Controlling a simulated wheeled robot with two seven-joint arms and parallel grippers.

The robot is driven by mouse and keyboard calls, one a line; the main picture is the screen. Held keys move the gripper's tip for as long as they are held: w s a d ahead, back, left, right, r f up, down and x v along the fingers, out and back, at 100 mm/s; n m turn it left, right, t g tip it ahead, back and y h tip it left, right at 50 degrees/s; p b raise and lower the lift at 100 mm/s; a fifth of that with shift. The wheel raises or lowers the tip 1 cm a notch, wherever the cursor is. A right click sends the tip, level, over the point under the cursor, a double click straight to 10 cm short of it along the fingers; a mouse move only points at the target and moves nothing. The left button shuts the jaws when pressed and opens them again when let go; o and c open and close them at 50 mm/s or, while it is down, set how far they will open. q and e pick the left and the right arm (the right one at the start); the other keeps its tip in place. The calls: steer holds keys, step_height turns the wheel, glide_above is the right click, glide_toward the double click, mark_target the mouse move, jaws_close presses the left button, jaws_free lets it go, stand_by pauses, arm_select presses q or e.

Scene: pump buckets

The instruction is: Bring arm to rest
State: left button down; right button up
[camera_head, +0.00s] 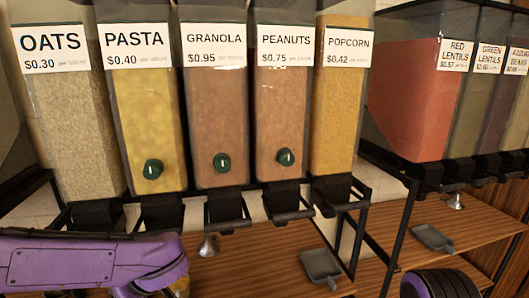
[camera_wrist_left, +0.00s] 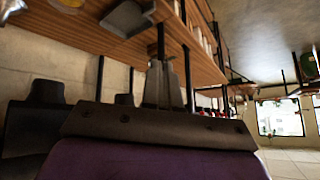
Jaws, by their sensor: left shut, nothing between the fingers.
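My left arm (camera_head: 90,260) is purple and reaches in from the left in the head view, in front of the lower part of the dispensers. Its gripper is not clear in that view. In the left wrist view my left gripper (camera_wrist_left: 168,70) has its two grey fingers together, with nothing between them. A purple and black ribbed part (camera_head: 440,285) at the lower right of the head view looks like part of my right arm. My right gripper does not show.
Dispensers of oats (camera_head: 70,130), pasta (camera_head: 150,125), granola (camera_head: 217,120), peanuts (camera_head: 283,120) and popcorn (camera_head: 340,115) stand in a row. A red lentils bin (camera_head: 405,90) is at right. Grey scoops (camera_head: 322,268) (camera_head: 433,238) lie on the wooden shelves (camera_head: 255,265).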

arm_select(q)
steer(key=s+a+f+m+t+b, duration=0.1)
steer(key=s+f+t+b, duration=0.15)
steer(key=f, duration=1.25)
steer(key=s+a+f+m+t+b, duration=0.1)
steer(key=s+f+m+b, duration=0.2)
steer(key=f, duration=1.2)
steer(key=s+f+g+h+b, duration=0.3)
steer(key=s+f+b, duration=0.1)
steer(key=s+f, duration=1)
steer(key=s, duration=0.4)
steer(key=shift+s+a+f+h, duration=0.15)
steer(key=shift+s+a+h, duration=0.05)
steer(key=shift+a+h, duration=0.15)
